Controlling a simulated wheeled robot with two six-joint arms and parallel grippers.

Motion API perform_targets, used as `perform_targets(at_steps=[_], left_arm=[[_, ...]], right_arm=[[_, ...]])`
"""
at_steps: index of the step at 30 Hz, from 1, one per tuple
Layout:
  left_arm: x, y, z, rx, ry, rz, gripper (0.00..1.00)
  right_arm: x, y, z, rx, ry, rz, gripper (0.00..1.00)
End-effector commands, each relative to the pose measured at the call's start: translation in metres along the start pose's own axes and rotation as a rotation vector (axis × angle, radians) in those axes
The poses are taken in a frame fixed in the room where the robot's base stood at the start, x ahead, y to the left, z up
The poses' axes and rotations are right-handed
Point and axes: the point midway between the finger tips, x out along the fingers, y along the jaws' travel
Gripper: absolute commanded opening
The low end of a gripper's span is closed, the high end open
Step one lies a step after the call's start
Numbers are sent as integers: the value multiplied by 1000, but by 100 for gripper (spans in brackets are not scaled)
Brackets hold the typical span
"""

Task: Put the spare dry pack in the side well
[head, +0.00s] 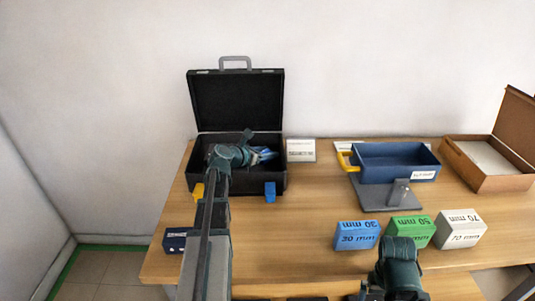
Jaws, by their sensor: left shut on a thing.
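The open black case (191,180) stands at the left of the table with its lid upright. My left arm reaches over its front wall, and my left gripper (264,154) is inside or just above the right part of the case. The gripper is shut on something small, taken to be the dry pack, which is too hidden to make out. Bluish parts show at the fingertips. The arm hides much of the case's inside, and I cannot make out the side well. My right gripper (388,292) is low at the bottom edge, and its jaws do not show clearly.
A white label card (301,150) stands right of the case. A blue tray (385,174) on a grey stand, and an open brown box (475,180), are further right. The middle table is clear.

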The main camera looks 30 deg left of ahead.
Motion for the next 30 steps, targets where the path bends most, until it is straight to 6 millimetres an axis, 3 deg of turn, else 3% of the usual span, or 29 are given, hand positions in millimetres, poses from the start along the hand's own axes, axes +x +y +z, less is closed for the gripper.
perform_targets(at_steps=[7,8,10,19,24,30], left_arm=[[1,-5,-12,4,15,-10,0],[1,-5,-12,4,15,-10,56],[1,-6,-12,3,15,-10,67],[0,-8,-13,2,15,-11,67],[-6,-8,1,2,15,-11,67],[-51,-7,3,1,13,-5,67]], right_arm=[[8,-1,0,0,0,0,100],[8,-1,0,0,0,0,100],[9,-1,0,0,0,0,100],[9,-1,0,0,0,0,100],[-6,1,0,0,0,0,100],[-24,2,2,0,0,0,100]])
